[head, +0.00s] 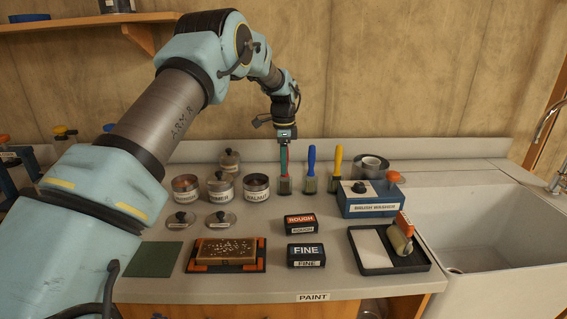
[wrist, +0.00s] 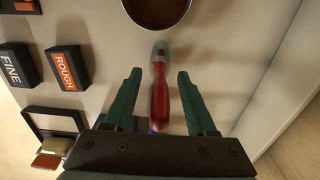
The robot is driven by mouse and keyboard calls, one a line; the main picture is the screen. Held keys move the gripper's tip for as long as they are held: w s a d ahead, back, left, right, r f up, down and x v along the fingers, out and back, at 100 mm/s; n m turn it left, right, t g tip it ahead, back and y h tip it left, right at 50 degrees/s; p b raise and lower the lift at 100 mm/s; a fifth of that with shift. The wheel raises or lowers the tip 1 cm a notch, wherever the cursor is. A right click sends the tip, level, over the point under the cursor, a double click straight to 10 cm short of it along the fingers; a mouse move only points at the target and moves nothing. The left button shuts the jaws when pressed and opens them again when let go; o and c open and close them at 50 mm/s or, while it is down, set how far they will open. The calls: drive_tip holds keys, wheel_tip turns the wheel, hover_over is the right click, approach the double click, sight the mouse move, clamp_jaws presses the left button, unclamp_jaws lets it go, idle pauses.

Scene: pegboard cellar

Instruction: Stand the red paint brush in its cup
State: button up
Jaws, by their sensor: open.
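The red paint brush (wrist: 158,92) shows in the wrist view between the two green fingers of my gripper (wrist: 159,76). A gap shows on each side of its handle, so the fingers are open around it and not closed on it. In the head view my gripper (head: 284,164) points down at the left end of the brush row, and its fingers hide most of the red handle. I cannot tell cup from bristles there.
A blue brush (head: 311,163) and a yellow brush (head: 338,161) stand upright close to the right. The walnut can (head: 256,195) is close to the left. The brush washer (head: 370,208), sanding blocks (head: 305,254) and paint tray (head: 419,266) lie nearer the front. A sink (head: 480,232) is at right.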

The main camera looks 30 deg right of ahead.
drive_tip(key=shift+r, duration=0.1)
wheel_tip(320, 180, up, 11)
drive_tip(key=b, duration=0.3)
drive_tip(key=shift+f, duration=0.2)
idle(0.4)
drive_tip(key=s+a+f+n, duration=0.2)
drive_tip(key=a+n, duration=0.9)
drive_tip(key=a, duration=1.5)
drive_tip(key=s+a+f+n, duration=0.2)
drive_tip(key=s+a+n, duration=0.3)
drive_tip(key=s+a, duration=0.4)
drive_tip(key=s+a+f+n+t, duration=0.1)
drive_tip(key=s+a+f+n, duration=0.2)
drive_tip(key=s+a+n, duration=0.2)
drive_tip(key=s+a, duration=0.3)
drive_tip(key=a, duration=0.1)
drive_tip(key=shift+s+a+f+n+t, duration=0.2)
drive_tip(key=shift+s+a+n+t, duration=0.1)
drive_tip(key=shift+s+n, duration=0.1)
